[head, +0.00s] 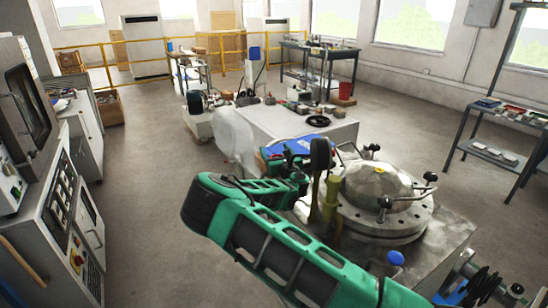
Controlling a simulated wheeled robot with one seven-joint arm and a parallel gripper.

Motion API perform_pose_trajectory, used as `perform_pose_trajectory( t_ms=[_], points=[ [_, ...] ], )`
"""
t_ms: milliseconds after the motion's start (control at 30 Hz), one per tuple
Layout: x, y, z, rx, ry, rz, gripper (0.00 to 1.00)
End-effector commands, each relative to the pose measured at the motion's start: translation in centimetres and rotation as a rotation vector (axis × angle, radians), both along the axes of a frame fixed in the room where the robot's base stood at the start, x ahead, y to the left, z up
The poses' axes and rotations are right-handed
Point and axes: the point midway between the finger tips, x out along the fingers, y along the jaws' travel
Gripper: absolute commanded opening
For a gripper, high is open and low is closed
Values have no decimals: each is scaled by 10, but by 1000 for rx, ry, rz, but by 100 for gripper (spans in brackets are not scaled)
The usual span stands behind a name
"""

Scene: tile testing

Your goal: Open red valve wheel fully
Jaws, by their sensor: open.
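I cannot make out a red valve wheel in the head view. A dark upright disc (320,154), seen nearly edge-on, stands on a yellowish stem left of the domed steel vessel (378,184); no red shows on it. My green and black arm reaches across the foreground and hides part of the equipment behind it. My gripper (300,178) is at the far end of the arm, just left of the stem, small and dark. It is open, and nothing can be seen held in it. I cannot tell whether it touches anything.
A black wheel (318,121) lies on the pale box behind. A control cabinet (62,215) stands left, a shelf rack (490,125) right. Floor between cabinet and arm is clear.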

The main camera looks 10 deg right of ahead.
Motion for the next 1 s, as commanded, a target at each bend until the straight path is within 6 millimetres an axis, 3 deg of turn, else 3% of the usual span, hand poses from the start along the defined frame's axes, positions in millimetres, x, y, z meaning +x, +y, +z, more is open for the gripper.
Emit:
perform_pose_trajectory(
  t_ms=[100, 600, 800, 1000],
  points=[
    [0, 1, 25, -2, -3, 1, 75],
    [-47, 79, 75, 1, -1, 2, 75],
    [-57, 96, 86, 1, 0, 2, 75],
    [-60, 100, 89, 0, 1, -1, 75]
  ],
)
